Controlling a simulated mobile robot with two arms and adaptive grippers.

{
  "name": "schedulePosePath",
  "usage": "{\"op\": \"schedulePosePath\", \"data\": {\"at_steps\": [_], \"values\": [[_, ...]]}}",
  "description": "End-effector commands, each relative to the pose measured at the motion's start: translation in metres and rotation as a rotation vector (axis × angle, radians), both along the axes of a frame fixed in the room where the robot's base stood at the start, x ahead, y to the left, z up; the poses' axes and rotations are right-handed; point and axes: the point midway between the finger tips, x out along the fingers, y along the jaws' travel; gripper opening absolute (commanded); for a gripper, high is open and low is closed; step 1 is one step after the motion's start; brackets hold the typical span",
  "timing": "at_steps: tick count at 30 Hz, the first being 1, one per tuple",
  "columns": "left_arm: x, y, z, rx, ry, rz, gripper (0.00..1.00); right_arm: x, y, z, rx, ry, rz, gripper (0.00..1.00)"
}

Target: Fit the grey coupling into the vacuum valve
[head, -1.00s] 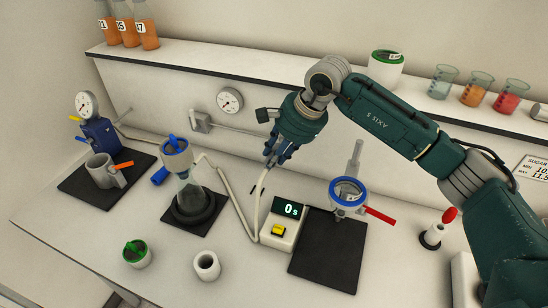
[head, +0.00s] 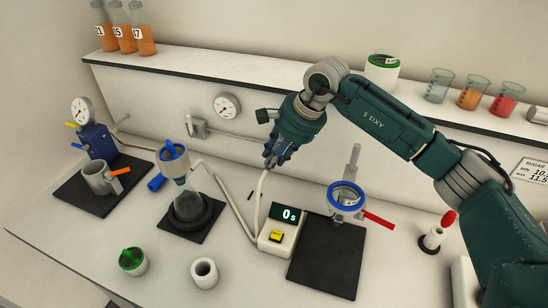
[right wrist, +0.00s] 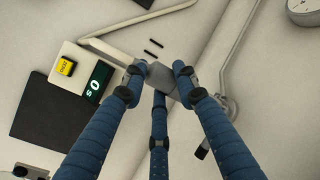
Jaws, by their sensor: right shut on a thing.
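The grey coupling (right wrist: 160,78) is held between the blue fingers of my right gripper (right wrist: 158,72) in the right wrist view. In the head view my right gripper (head: 272,162) hangs above the bench, near the back wall, and its fingers mostly hide the coupling. A cream hose (head: 258,200) runs up to it from beside the timer box. The vacuum valve seems to be the grey wall fitting (head: 197,128) at the end of a pipe, left of my gripper and apart from it. A similar fitting shows in the right wrist view (right wrist: 230,105). My left gripper is not in view.
The timer (head: 278,235) and a black mat (head: 325,262) lie below my gripper. A blue-rimmed ring with a red handle (head: 346,198) stands right. A flask with a funnel (head: 188,198) stands left. A gauge (head: 227,106) is on the wall under the shelf (head: 240,82).

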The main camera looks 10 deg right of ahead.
Motion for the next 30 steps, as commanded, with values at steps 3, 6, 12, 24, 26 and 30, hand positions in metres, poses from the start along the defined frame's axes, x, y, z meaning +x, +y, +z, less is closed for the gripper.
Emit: {"op": "schedulePosePath", "data": {"at_steps": [3,6,12,24,26,30], "values": [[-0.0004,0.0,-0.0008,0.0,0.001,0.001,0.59,0.0001,0.0002,0.0001,0.0,-0.001,0.0,0.0],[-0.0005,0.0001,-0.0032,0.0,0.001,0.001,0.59,0.0003,0.0001,-0.0004,0.0,-0.001,0.0,0.0],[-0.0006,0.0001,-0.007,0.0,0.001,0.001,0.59,0.0005,0.0001,-0.0003,0.0,-0.001,-0.001,0.0],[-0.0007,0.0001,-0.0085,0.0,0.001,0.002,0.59,0.0054,-0.0033,-0.0002,0.0,0.0,-0.002,0.0],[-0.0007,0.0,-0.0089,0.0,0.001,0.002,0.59,0.0065,-0.0039,-0.0002,0.0,-0.001,-0.001,0.0],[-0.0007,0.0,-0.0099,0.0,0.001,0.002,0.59,0.009,-0.0055,0.0,0.0,-0.001,-0.001,0.0]]}}
